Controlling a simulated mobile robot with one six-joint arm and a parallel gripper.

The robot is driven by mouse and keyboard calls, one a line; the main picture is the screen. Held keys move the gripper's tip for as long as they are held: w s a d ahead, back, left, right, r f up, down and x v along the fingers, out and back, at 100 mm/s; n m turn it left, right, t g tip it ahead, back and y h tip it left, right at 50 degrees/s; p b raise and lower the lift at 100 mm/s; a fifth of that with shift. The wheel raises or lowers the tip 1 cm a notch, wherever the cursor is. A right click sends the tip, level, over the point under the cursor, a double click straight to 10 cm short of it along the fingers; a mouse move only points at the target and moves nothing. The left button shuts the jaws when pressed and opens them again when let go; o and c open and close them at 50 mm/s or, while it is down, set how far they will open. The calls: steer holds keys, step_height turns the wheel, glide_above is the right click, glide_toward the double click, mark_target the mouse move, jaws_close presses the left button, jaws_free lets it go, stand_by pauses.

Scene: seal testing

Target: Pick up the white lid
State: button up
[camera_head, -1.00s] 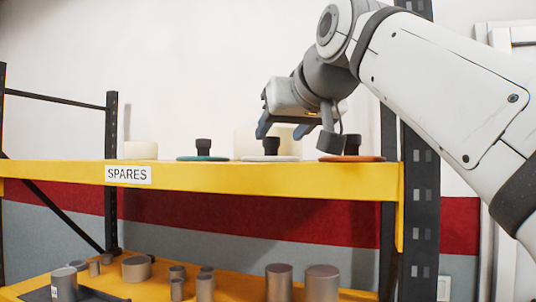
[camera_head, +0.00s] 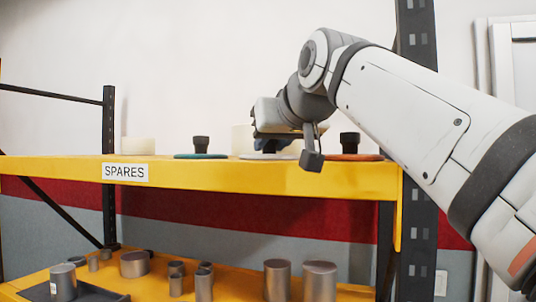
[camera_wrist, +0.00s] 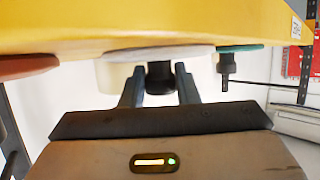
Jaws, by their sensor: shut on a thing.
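The white lid (camera_head: 268,156) lies flat on the upper yellow shelf, between a teal lid and an orange lid. My gripper (camera_head: 268,144) has come down over its black knob and largely hides the knob in the head view. In the wrist view, which shows the scene upside down, the white lid (camera_wrist: 162,52) and its knob (camera_wrist: 160,80) are in the middle. My gripper's two fingers (camera_wrist: 160,70) stand on either side of the knob, shut on it. The lid still appears to rest on the shelf.
The teal lid (camera_head: 200,156) is to the left and the orange lid (camera_head: 350,157) close to the right, each with a black knob. Cream cylinders (camera_head: 138,146) stand behind. A rack post (camera_head: 417,150) rises at the right. Several metal cylinders (camera_head: 277,280) stand on the lower shelf.

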jaws_close()
steer(key=shift+r, duration=0.15)
